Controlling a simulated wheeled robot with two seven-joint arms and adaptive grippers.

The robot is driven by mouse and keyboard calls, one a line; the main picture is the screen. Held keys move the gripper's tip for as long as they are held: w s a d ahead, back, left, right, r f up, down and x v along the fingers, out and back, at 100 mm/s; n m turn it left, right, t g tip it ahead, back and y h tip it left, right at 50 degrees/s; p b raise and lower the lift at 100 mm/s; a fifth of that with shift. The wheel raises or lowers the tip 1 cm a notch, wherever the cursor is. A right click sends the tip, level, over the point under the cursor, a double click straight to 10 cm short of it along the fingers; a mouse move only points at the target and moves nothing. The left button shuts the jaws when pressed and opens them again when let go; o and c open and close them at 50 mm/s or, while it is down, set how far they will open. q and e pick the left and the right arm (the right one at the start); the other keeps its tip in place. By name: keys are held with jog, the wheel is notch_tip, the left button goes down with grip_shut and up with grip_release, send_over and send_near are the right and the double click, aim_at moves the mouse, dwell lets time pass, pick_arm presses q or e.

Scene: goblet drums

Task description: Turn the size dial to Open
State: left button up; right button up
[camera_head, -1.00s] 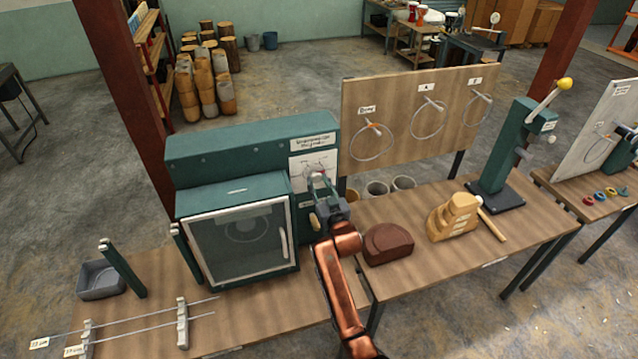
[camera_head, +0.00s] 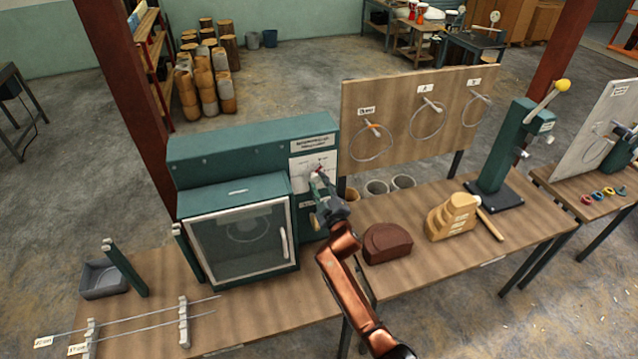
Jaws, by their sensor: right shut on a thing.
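The size dial sits on the white panel (camera_head: 312,163) at the right end of the green machine (camera_head: 240,150). My right gripper (camera_head: 318,178) is at the lower part of that panel, shut on the dial, which it mostly covers. The marks on the panel are too small to read, so I cannot tell where the dial points. My left gripper is not in view.
A glass-fronted door (camera_head: 240,240) fills the machine's front, left of my arm. A dark red block (camera_head: 387,243) lies close to the right of my arm. A wooden board with hanging rings (camera_head: 415,120) stands behind the table.

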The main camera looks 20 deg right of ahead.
jog(key=n, duration=0.3)
jog(key=shift+n, duration=0.4)
jog(key=n, duration=0.3)
jog(key=shift+n+p, duration=0.3)
jog(key=shift+p, duration=0.05)
jog(key=n+p, duration=0.1)
jog(key=n, duration=0.5)
jog(key=n+p, duration=0.2)
jog(key=n, duration=0.4)
jog(key=shift+n, duration=0.4)
jog(key=n+p, duration=0.2)
jog(key=n, duration=0.2)
jog(key=shift+n+p, duration=0.65)
jog(key=shift+n, duration=0.35)
jog(key=shift+f, duration=0.1)
